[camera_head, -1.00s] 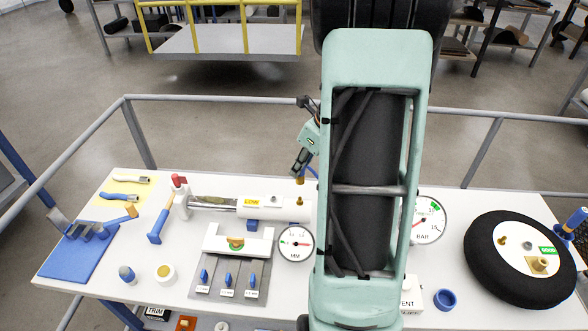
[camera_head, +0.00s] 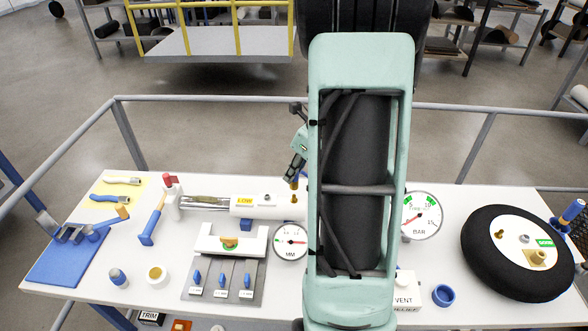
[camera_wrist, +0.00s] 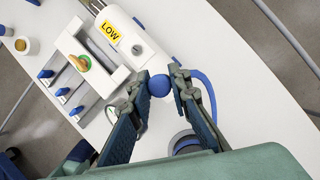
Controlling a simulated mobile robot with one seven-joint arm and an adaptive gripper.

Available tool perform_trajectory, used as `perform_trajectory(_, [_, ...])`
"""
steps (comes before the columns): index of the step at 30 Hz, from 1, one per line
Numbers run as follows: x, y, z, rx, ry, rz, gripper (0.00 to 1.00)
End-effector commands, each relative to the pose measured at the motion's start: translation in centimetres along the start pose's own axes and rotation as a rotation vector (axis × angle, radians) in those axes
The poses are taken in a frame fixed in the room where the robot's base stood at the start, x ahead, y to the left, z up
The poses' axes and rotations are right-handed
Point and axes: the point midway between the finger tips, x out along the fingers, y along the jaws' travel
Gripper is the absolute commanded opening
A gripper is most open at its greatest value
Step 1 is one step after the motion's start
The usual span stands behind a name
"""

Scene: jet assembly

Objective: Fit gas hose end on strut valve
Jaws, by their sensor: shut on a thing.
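The strut is a white cylinder (camera_head: 262,206) with a yellow LOW label and a silver rod at its left, lying on the table; it also shows in the wrist view (camera_wrist: 127,42). A small grey stub (camera_head: 267,198) on its top may be the valve. My gripper (camera_head: 294,177) is shut on the gas hose end (camera_head: 294,185), a brass-coloured piece pointing down near the strut's right end. In the wrist view, the hose end's rounded blue top (camera_wrist: 159,85) sits between the fingertips, beyond the strut's end. Whether it touches the strut is unclear.
My arm hides part of the table's middle. A round MM gauge (camera_head: 290,242) stands in front of the strut's right end. A BAR gauge (camera_head: 421,216) and black wheel (camera_head: 518,252) are at the right. A blue hose (camera_wrist: 207,91) loops beside my gripper.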

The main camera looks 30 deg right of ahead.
Motion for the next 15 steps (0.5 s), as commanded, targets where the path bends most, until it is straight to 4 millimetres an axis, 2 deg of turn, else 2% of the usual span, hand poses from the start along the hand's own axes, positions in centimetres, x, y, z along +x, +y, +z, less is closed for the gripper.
perform_trajectory(1, [0.7,0.0,-0.3,0.000,0.000,0.000,0.00])
perform_trajectory(15, [3.9,0.0,-1.6,0.000,0.000,-0.001,0.00])
